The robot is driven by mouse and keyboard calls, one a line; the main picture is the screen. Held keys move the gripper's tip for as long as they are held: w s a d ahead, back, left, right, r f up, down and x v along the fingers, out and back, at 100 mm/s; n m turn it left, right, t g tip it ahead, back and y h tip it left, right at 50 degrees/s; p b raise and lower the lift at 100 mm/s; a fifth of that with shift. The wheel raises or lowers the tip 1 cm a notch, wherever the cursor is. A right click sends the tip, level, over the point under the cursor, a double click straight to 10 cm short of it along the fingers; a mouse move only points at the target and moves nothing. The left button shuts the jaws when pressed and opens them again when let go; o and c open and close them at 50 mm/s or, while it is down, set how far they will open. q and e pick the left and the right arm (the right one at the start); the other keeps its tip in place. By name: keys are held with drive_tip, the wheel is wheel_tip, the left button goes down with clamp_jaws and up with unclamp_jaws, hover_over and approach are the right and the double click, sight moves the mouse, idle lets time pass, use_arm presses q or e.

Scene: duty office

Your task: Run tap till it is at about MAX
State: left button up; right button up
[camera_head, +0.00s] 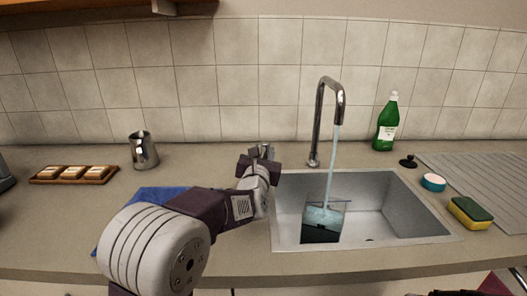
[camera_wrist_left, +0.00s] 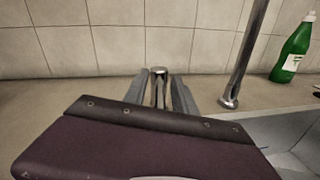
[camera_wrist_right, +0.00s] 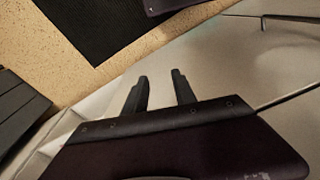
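The chrome tap (camera_head: 319,125) stands behind the sink, and a stream of water (camera_head: 332,165) runs from its spout. The stream falls into a clear container (camera_head: 322,218) in the sink's left part. The container holds bluish water; I cannot read a MAX mark or judge the level against one. A chrome lever (camera_wrist_left: 159,88) stands left of the spout. My left gripper (camera_head: 264,153) is at this lever, its fingers (camera_wrist_left: 161,92) open on either side of it, with narrow gaps. My right gripper (camera_wrist_right: 161,92) is open and empty, low in front of the cabinets.
The steel sink (camera_head: 405,205) is set into the counter (camera_head: 60,215). A green bottle (camera_head: 386,125), a black plug (camera_head: 408,161), a blue-white round tub (camera_head: 433,182) and a sponge (camera_head: 470,212) are at right. A metal jug (camera_head: 143,150), a wooden tray (camera_head: 110,177) and blue cloth (camera_head: 150,192) are at left.

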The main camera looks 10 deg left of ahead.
use_arm(q)
drive_tip(key=shift+w+a, duration=0.1)
drive_tip(key=shift+w, duration=0.3)
drive_tip(key=shift+c, duration=0.3)
clamp_jaws()
idle(0.9)
